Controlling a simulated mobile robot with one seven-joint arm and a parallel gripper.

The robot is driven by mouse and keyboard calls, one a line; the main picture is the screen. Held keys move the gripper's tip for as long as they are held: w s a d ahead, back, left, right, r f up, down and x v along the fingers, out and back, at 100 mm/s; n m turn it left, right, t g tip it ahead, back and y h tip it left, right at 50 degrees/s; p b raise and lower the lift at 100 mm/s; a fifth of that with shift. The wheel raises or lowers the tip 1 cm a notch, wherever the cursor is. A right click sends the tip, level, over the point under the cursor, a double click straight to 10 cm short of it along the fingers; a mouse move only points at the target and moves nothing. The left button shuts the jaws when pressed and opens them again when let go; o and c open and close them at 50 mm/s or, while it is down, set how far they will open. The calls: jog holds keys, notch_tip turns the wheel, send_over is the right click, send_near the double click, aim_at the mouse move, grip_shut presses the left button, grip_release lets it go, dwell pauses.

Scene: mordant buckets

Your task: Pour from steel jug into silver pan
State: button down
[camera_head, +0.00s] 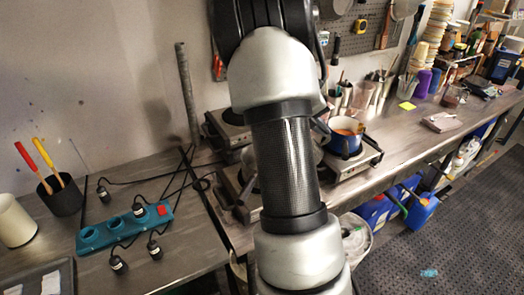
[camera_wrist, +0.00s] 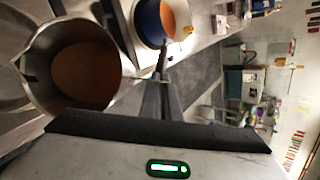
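A round steel vessel with a lip on its left side (camera_wrist: 35,85) is close up at the left of the wrist view. It holds brown contents, and its lower edge is hidden by my gripper's body. It looks like the steel jug, but I cannot be sure. My gripper (camera_wrist: 162,75) is in the middle of the wrist view, just right of this vessel. A dark strip stands between them; I cannot tell whether the fingers grip it. A silver pan (camera_head: 322,137) is partly visible behind the arm, mostly hidden.
A blue pot (camera_head: 342,150) with orange contents stands on a hot plate right of my arm; it also shows in the wrist view (camera_wrist: 146,22). Another hot plate (camera_head: 228,128) stands behind. A teal power strip (camera_head: 125,228) with cables and a dark cup (camera_head: 62,198) are at the left.

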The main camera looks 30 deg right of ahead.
jog(key=shift+d+r, duration=0.15)
jog(key=shift+r, duration=0.05)
jog(key=shift+w+a+r, duration=0.1)
jog(key=shift+w+a, duration=0.1)
jog(key=shift+a, duration=0.15)
jog(key=shift+d, duration=0.1)
jog(key=shift+w+r+h, duration=0.1)
jog(key=shift+h, duration=0.3)
